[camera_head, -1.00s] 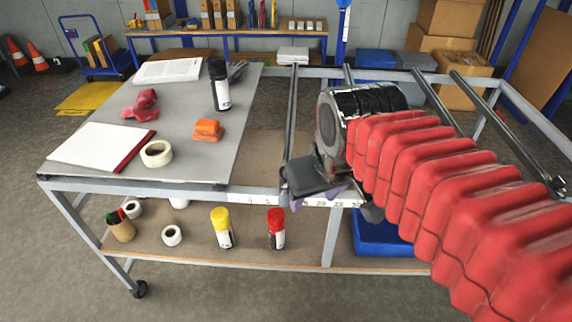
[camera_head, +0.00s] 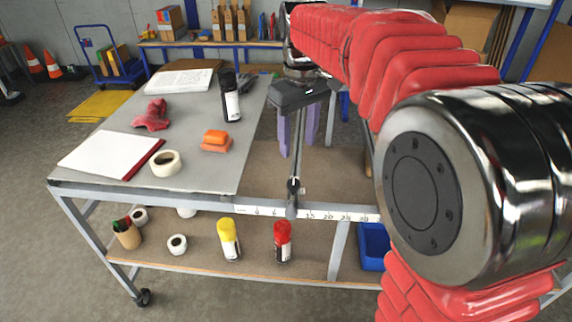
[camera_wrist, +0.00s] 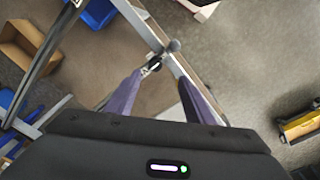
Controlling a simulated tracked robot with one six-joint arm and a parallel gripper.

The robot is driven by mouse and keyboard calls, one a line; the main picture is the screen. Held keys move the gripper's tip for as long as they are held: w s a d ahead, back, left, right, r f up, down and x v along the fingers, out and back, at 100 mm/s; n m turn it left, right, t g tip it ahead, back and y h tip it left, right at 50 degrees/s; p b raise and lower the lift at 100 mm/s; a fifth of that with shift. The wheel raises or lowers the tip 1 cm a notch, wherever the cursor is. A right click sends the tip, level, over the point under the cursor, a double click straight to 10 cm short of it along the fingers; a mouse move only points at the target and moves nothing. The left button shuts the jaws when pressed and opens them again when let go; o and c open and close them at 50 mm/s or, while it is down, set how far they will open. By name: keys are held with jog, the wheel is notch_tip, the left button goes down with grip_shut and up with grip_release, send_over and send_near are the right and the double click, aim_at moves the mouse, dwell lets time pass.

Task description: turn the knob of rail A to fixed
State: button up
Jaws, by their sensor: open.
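A dark rail (camera_head: 297,165) runs front to back beside the grey panel. No letter shows on it, so I cannot confirm that it is rail A. At its front end is a small dark knob fitting (camera_head: 293,187), near the white scale strip (camera_head: 330,216). The wrist view also shows the fitting (camera_wrist: 152,66), with a round grey end (camera_wrist: 174,45) beyond it. Its setting cannot be read. My gripper (camera_head: 298,146) points down with purple fingers apart and empty, above and behind the fitting. In the wrist view the fingers (camera_wrist: 159,77) lie either side of the line to the fitting.
Yellow (camera_head: 228,238) and red (camera_head: 282,240) cans stand on the lower shelf. My arm hides the right side of the frame.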

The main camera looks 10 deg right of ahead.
aim_at(294, 181)
jog(key=shift+w+f+n+g, duration=0.2)
jog(key=shift+w+f, duration=0.15)
jog(key=shift+w, duration=0.5)
jog(key=shift+w+f+n+g, duration=0.2)
jog(key=shift+w+f, duration=0.1)
jog(key=shift+w, duration=0.55)
jog(key=shift+f, duration=0.1)
notch_tip(294, 181, down, 14)
jog(key=shift+r, duration=0.2)
jog(key=c, duration=1)
jog(key=shift+c, duration=0.2)
